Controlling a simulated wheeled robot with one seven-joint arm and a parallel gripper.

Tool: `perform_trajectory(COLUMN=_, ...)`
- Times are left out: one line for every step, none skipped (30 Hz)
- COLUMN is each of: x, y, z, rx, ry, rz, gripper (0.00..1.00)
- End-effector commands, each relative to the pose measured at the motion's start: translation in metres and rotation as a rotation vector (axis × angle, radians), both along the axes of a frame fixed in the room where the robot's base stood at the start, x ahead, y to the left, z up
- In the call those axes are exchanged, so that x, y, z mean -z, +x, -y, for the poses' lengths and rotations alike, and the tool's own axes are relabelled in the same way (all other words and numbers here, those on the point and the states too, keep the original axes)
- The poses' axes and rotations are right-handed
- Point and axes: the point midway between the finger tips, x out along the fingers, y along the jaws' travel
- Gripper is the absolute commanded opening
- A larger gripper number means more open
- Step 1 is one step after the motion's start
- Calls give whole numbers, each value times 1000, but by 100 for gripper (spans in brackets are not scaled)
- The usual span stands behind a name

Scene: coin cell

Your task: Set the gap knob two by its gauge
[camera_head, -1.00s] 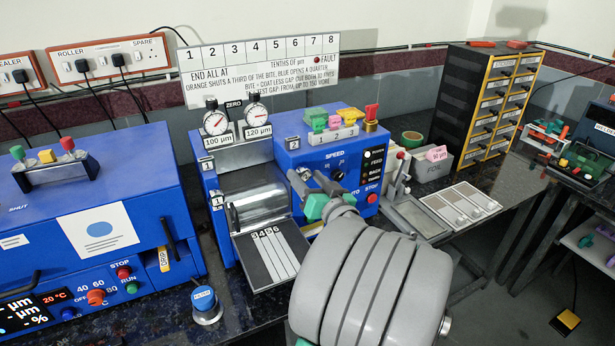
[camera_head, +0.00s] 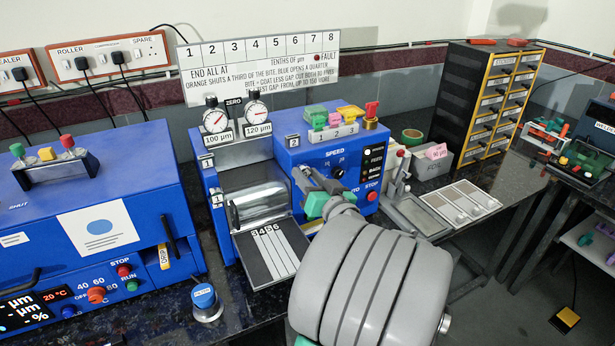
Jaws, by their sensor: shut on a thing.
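The blue roller machine (camera_head: 285,155) stands at the middle, with a plate marked 2 (camera_head: 294,142) on its right housing. My gripper (camera_head: 301,176) is at the front of that housing, just below the plate. It is shut on a small knob there, which looks like gap knob two and is mostly hidden by the fingers. Two dial gauges stand on top: the left gauge (camera_head: 215,118) over a 100 µm label and the right gauge (camera_head: 257,111) over a 120 µm label. Their needles show, but the exact readings are too small to tell.
A speed panel with lamps and a red stop button (camera_head: 372,196) is right of my gripper. Coloured pieces stand on the machine top. A dark striped tray (camera_head: 268,255) lies in front of the rollers. A white sign (camera_head: 258,70) stands behind.

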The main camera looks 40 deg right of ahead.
Motion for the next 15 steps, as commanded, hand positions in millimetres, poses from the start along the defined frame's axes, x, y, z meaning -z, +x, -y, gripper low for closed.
perform_trajectory(x=0, y=0, z=0, rx=1, ry=3, rz=1, gripper=0)
perform_trajectory(x=0, y=0, z=0, rx=1, ry=6, rz=1, gripper=0)
perform_trajectory(x=0, y=0, z=0, rx=1, ry=11, rz=3, gripper=0)
perform_trajectory(x=0, y=0, z=0, rx=1, ry=15, rz=4, gripper=0)
perform_trajectory(x=0, y=0, z=0, rx=1, ry=22, rz=6, gripper=0)
perform_trajectory(x=0, y=0, z=0, rx=0, ry=35, rz=10, gripper=0)
perform_trajectory(x=0, y=0, z=0, rx=0, ry=45, rz=13, gripper=0)
perform_trajectory(x=0, y=0, z=0, rx=0, ry=56, rz=16, gripper=0)
perform_trajectory(x=-1, y=0, z=0, rx=0, ry=75, rz=22, gripper=0)
perform_trajectory(x=-1, y=0, z=0, rx=0, ry=89, rz=26, gripper=0)
perform_trajectory(x=-1, y=0, z=0, rx=0, ry=107, rz=32, gripper=0)
perform_trajectory(x=-1, y=0, z=0, rx=-1, ry=131, rz=39, gripper=0)
perform_trajectory(x=-1, y=0, z=0, rx=-1, ry=150, rz=45, gripper=0)
perform_trajectory(x=-1, y=0, z=0, rx=0, ry=172, rz=51, gripper=0)
perform_trajectory(x=-1, y=0, z=0, rx=0, ry=201, rz=59, gripper=0)
